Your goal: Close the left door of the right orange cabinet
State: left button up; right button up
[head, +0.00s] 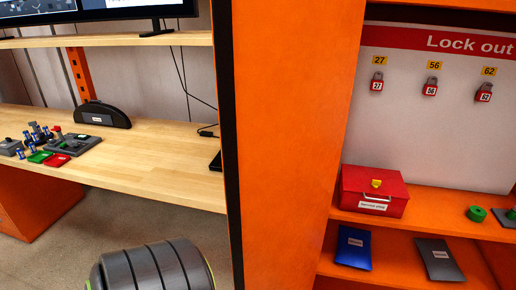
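The orange cabinet stands open at the right of the head view, with its shelf (450,206) and pale back wall showing. A tall orange panel (290,130) with a black strip along its left edge stands at the left of the opening. It looks like the left door swung open, but I cannot tell where door and cabinet side wall meet. No handle or hinge shows, and its top and bottom are cut off. Neither of my grippers is in view.
Inside the cabinet are a red box (373,190), several hanging padlocks (430,87), a blue booklet (353,248) and a grey one (439,259). A wooden workbench (160,150) stands left. A dark ribbed object (155,267) is at the bottom, left of the panel.

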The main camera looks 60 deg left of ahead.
aim_at(285, 70)
jog(key=j, duration=0.55)
jog(key=k+j, duration=0.15)
jog(key=j, duration=0.95)
jog(key=k+j, duration=0.15)
jog(key=j, duration=0.4)
jog(key=k+j, duration=0.15)
jog(key=j, duration=0.15)
jog(key=k+j, duration=0.2)
